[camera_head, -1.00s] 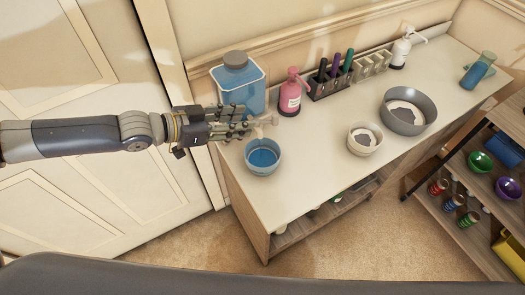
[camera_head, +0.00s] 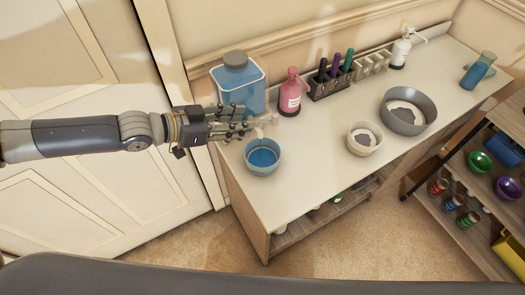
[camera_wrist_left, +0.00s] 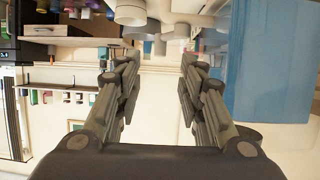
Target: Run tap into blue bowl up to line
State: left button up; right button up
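A clear dispenser (camera_head: 241,80) with blue liquid and a grey lid stands at the left end of the counter. Its pale tap (camera_head: 266,121) sits at the front, partly hidden by my gripper. The blue bowl (camera_head: 277,163) stands upright below the tap and holds blue liquid. A stream and the fill line cannot be made out. My left gripper (camera_head: 247,124) is beside the tap, in front of the dispenser. In the left wrist view its fingers (camera_wrist_left: 160,62) are apart with nothing clearly between them; the dispenser's blue side (camera_wrist_left: 272,60) fills the right. My right gripper is not in view.
A pink pump bottle (camera_head: 290,93), a marker rack (camera_head: 330,86) and a white pump bottle (camera_head: 401,52) line the back. A cream bowl (camera_head: 364,148) and a grey bowl (camera_head: 423,123) stand right. The counter (camera_head: 315,150) is clear between the blue and cream bowls.

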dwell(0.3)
pick_arm(q)
notch_tip(320, 180, up, 3)
jog(key=m+b, duration=0.2)
jog(key=b, duration=0.1)
send_over(275, 115)
jog(key=s+a, duration=0.2)
jog(key=s, duration=0.2)
jog(key=a+f+n+b, duration=0.1)
jog(key=a+f, duration=0.2)
jog(key=a, duration=0.4)
jog(key=shift+g, duration=0.5)
jog(key=x, duration=0.3)
jog(key=p+x, duration=0.1)
jog(key=x, duration=0.6)
jog(key=shift+s+d+p, duration=0.1)
jog(key=shift+d+p, duration=0.3)
jog(key=shift+d, duration=0.15)
jog(key=shift+c, duration=0.2)
